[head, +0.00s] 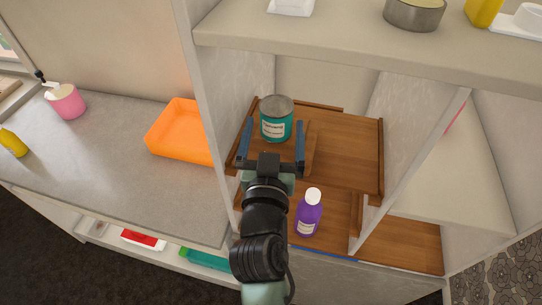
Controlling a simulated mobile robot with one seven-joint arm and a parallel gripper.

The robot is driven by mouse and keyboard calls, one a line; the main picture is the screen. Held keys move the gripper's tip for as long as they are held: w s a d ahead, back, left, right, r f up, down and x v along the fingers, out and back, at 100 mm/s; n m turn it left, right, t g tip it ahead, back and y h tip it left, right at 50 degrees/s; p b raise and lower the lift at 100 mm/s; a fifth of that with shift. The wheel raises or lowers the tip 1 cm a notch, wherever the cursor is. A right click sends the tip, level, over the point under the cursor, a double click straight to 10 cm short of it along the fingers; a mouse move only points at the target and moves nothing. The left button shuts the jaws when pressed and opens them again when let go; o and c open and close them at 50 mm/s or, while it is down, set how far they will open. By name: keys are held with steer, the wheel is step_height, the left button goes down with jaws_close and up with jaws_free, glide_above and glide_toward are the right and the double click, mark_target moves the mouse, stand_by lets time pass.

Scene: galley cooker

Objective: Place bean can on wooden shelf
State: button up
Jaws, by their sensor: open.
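The bean can appears to be the teal can (276,126) with a metal top and a pale label, though its print is too small to read. It stands upright on the upper board of the wooden shelf (350,155), inside a pale cabinet compartment. My gripper (272,130) is open, with one blue finger to the left of the can and the other to its right. I cannot tell whether either finger touches the can. My gripper and arm hide part of the shelf's front edge.
A purple bottle with a white cap (308,214) stands on the lower wooden board, right of my arm. Pale upright panels bound the compartment, and a pale ledge (370,48) runs above. An orange tray (182,132) sits on the left counter. The upper board's right side is clear.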

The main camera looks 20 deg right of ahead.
steer(key=b+v, duration=0.1)
steer(key=v, duration=0.5)
steer(key=shift+b, duration=0.4)
